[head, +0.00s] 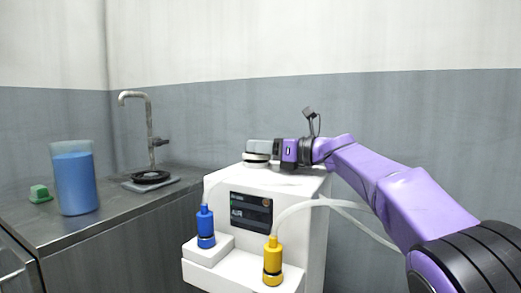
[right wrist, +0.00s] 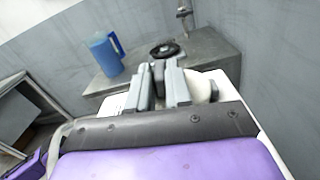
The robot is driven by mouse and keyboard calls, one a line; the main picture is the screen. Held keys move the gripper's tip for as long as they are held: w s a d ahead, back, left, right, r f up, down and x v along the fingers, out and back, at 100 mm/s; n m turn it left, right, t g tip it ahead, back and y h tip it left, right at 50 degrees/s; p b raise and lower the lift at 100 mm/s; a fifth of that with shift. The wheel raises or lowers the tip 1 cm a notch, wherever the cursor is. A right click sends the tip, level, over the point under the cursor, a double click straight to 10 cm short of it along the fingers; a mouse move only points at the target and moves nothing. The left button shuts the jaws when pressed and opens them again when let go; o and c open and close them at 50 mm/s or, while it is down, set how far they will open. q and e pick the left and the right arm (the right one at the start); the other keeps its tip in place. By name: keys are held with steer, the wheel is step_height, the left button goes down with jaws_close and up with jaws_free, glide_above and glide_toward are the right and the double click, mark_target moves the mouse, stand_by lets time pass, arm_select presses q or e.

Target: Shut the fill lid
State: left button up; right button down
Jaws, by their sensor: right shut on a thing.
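The white machine (head: 310,184) stands right of the counter, with a dark display panel (head: 251,212) on its front. A round pale fill lid (head: 256,158) with a dark ring under it is on the machine's top. My right gripper (head: 258,147) reaches in from the right, low over the top, its fingers pointing left. In the right wrist view its two grey fingers (right wrist: 164,84) are close together, with a rounded white part (right wrist: 203,88) of the lid beside them. The fingers hide much of the lid, so its exact angle cannot be told. My left gripper is out of view.
A blue bottle (head: 205,227) and a yellow bottle (head: 273,261) stand on the machine's front ledges, with pale hoses. On the steel counter (head: 118,213) are a jug of blue liquid (head: 75,180), a green block (head: 40,193) and a tap (head: 150,130). A wall stands behind.

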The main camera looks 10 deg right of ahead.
steer(key=c, duration=1.1)
jaws_free()
steer(key=b+v, duration=0.1)
steer(key=v, duration=0.9)
steer(key=shift+s+r, duration=0.1)
steer(key=shift+s+d, duration=0.15)
steer(key=shift+d, duration=0.1)
